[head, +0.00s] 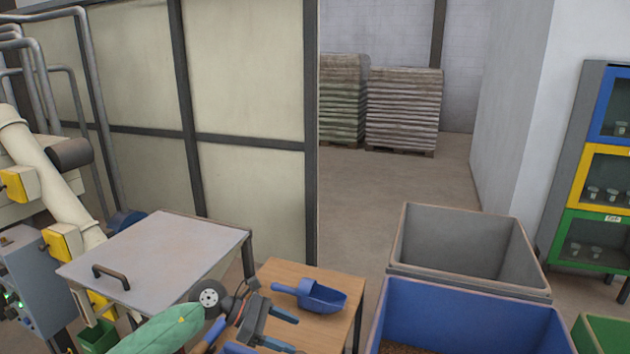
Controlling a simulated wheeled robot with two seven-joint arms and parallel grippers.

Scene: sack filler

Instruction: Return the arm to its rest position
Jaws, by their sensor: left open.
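My left gripper (282,331) is low in the head view, left of centre. Its two blue-tipped fingers are spread apart with nothing between them. In the picture it overlaps the front left part of a small wooden table (336,328). A blue scoop (322,296) lies on that table, just beyond and to the right of the fingers, and looks apart from them. The lower part of my left arm is cut off by the bottom edge. My right gripper is not in view.
A grey-lidded box (160,256) with a dark handle stands left of the table. A blue bin (470,318) and a grey bin (468,283) stand to the right. A coloured cabinet (597,185) is at far right. Pallet stacks (402,108) stand behind open floor.

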